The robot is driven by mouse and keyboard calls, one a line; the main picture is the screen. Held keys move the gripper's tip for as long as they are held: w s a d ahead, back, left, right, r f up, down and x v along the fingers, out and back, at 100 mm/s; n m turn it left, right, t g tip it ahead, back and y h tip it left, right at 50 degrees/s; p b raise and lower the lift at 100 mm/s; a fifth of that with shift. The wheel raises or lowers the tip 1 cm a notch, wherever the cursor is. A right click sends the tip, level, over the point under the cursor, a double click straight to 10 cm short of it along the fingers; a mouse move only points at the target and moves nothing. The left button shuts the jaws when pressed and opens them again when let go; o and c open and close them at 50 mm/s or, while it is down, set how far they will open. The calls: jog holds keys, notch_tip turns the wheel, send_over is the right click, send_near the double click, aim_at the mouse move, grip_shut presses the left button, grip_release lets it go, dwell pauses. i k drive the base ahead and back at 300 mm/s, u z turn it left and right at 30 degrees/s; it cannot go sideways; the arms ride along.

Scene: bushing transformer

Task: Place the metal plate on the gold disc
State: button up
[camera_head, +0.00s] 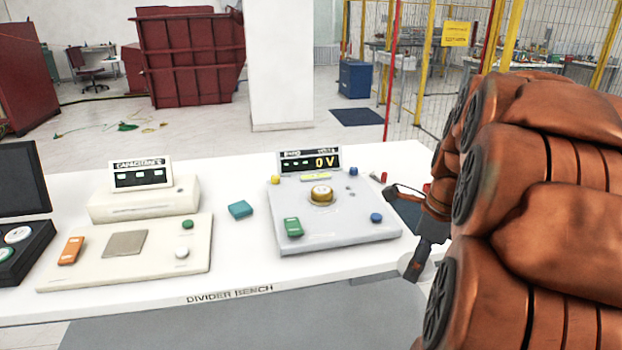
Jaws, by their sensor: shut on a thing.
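My large copper-coloured arm covers the right of the view.
The white bench (245,262) carries the capacitance device (143,205) on the left. A teal block (240,209) lies between the devices. A green block (292,227), a blue knob (376,217) and a 0 V display (310,161) surround the disc. A dark case (36,238) stands far left.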

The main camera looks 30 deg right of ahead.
aim_at(323, 189)
jog(key=i, duration=0.9)
